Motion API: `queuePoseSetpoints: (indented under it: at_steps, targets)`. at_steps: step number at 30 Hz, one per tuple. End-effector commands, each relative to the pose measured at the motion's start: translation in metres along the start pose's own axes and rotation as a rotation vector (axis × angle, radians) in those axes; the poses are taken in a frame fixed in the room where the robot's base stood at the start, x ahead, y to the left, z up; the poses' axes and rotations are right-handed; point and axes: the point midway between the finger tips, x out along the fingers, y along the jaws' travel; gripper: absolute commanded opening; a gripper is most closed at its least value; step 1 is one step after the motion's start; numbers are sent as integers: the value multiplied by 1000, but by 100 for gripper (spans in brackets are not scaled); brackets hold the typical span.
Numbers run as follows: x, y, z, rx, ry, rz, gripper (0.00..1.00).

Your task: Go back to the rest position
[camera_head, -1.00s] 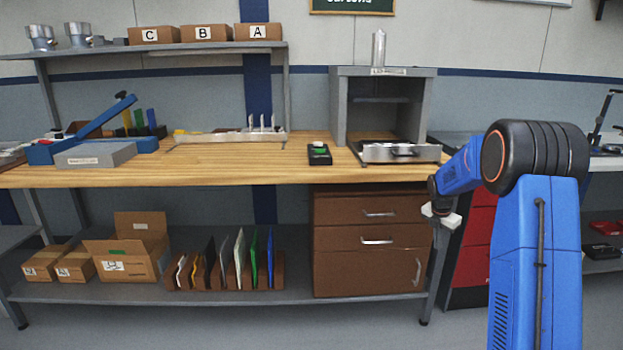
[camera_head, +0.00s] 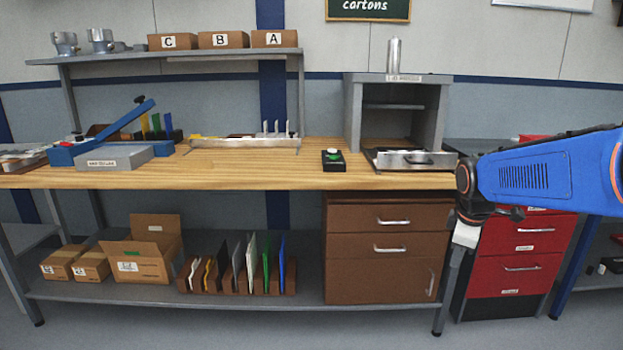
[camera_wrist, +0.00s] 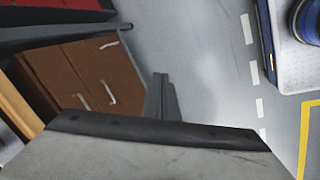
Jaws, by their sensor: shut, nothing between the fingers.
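My gripper (camera_head: 467,236) hangs at the end of my blue arm at the right of the head view, beside the right front corner of the wooden workbench (camera_head: 240,172). It is shut and empty, with its fingers pointing down.
A red drawer cabinet (camera_head: 520,250) stands behind my arm. On the bench are a grey press box (camera_head: 440,110), a small black device with a green button (camera_head: 333,160) and a blue lever tool (camera_head: 110,130). Cartons (camera_head: 140,262) sit on the lower shelf. The floor in front looks clear.

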Motion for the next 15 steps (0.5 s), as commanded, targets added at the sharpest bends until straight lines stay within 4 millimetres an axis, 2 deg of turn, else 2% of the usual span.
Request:
queuePoseSetpoints:
  at_steps: [1, 6, 15]
  targets:
    - [-10, -16, 3, 51, 10, 6, 0]
    - [-32, -64, 15, 241, 38, 10, 0]
    - [-54, -150, 40, 576, 90, 2, 0]
